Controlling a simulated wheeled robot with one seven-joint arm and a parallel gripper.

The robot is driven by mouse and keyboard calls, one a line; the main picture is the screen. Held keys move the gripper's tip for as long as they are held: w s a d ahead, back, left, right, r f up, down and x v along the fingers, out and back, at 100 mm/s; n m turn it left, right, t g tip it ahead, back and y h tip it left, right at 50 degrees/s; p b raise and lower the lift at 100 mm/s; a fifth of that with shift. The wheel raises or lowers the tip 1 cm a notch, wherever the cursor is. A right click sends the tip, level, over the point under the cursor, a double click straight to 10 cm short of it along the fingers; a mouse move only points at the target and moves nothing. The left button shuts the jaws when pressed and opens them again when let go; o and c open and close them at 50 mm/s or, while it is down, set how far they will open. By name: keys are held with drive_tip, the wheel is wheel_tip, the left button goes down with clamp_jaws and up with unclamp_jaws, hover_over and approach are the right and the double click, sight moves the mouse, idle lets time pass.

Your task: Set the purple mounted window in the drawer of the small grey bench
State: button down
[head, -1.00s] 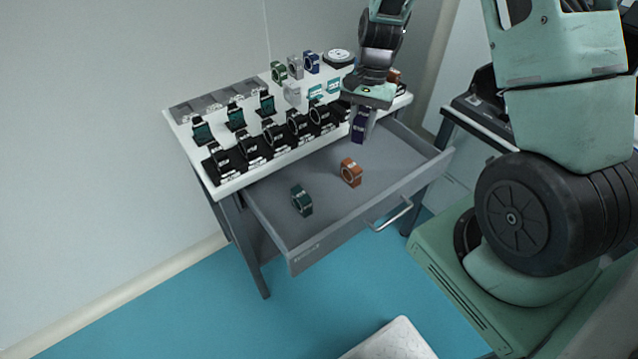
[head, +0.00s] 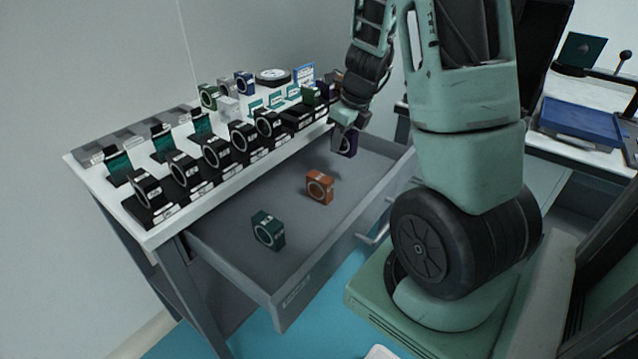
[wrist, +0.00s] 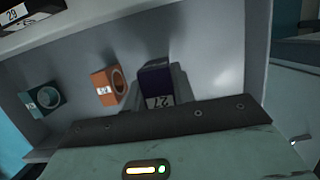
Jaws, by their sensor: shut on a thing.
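The purple mounted window (head: 346,143) is in my gripper (head: 345,132), over the back right part of the open drawer (head: 240,268) of the small grey bench (head: 152,240). In the wrist view the purple window (wrist: 155,82) shows between the fingers of my gripper (wrist: 160,88), with a label reading 27 facing the camera. The drawer floor lies beneath it; I cannot tell whether the window touches it. An orange mounted piece (head: 320,187) and a dark green one (head: 268,230) stand in the drawer, to the left of the held window in the wrist view.
The bench top holds a row of black mounts (head: 216,152), teal plates (head: 163,142) and several ring mounts (head: 208,97) at the back. A blue tray (head: 580,122) sits on another table at the right. The drawer's front left floor is clear.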

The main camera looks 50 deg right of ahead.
sight(336, 174)
wheel_tip(336, 174, down, 7)
drive_tip(key=b, duration=0.3)
drive_tip(key=shift+f, duration=0.2)
drive_tip(key=shift+f, duration=0.1)
drive_tip(key=c, duration=1.2)
unclamp_jaws()
drive_tip(key=shift+o, duration=0.2)
